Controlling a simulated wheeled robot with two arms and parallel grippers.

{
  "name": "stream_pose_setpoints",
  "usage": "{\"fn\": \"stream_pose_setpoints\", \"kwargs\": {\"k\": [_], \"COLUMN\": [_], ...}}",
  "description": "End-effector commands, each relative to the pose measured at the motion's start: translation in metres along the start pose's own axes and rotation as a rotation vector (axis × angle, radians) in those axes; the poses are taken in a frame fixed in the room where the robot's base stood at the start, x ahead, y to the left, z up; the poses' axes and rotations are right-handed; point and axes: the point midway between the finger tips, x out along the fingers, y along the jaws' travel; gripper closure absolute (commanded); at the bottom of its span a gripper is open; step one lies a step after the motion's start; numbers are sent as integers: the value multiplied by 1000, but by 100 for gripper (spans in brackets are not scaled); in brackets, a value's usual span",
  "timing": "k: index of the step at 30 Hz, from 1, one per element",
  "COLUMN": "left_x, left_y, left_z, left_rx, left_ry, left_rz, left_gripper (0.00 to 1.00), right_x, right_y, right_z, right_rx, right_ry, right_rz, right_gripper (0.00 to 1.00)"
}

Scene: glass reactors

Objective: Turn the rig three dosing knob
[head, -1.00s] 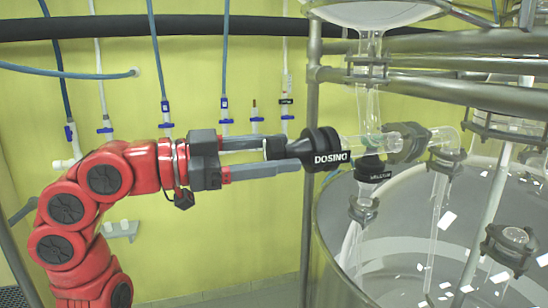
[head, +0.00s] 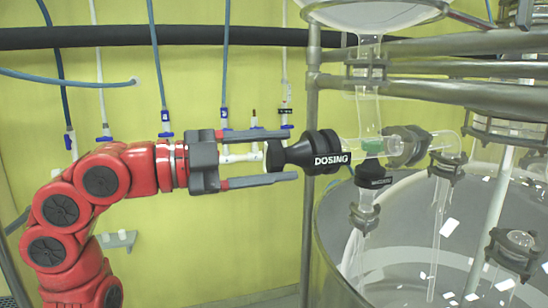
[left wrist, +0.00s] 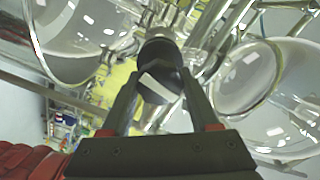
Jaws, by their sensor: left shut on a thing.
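The black dosing knob (head: 300,152) sticks out to the left from a clear glass cross-piece (head: 370,146) and carries a white "DOSING" label. My left gripper (head: 285,156) comes level from the left, with one finger above and one below the knob's wide end, shut on it. In the left wrist view the dark knob (left wrist: 160,55) sits between my left gripper's fingers (left wrist: 162,85). The knob's faces under the fingers are partly hidden. My right gripper is not in view.
A metal post (head: 309,110) stands just behind the knob. A second black labelled fitting (head: 372,174) hangs below the glass cross-piece. The large glass vessel (head: 440,235) fills the lower right. Hoses with blue valves run down the yellow wall (head: 200,90).

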Motion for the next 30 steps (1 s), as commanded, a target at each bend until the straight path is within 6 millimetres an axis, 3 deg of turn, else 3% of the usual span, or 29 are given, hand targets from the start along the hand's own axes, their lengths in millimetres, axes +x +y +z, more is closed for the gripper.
{"fn": "stream_pose_setpoints", "kwargs": {"k": [15, 16, 18, 21, 30], "left_x": [0, 0, 0, 0, 0], "left_y": [2, 2, 2, 1, 0], "left_z": [1, 1, 1, 1, 0], "left_rx": [16, 16, 16, 16, 16], "left_ry": [-1, -1, -1, -1, 0], "left_rz": [5, 5, 4, 3, 1], "left_gripper": [94, 33, 20, 8, 8], "right_x": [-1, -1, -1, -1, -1], "right_y": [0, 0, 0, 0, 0], "right_z": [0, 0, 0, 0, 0], "right_rx": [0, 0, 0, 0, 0], "right_ry": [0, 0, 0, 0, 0], "right_rz": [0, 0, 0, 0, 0], "right_gripper": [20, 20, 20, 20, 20]}}
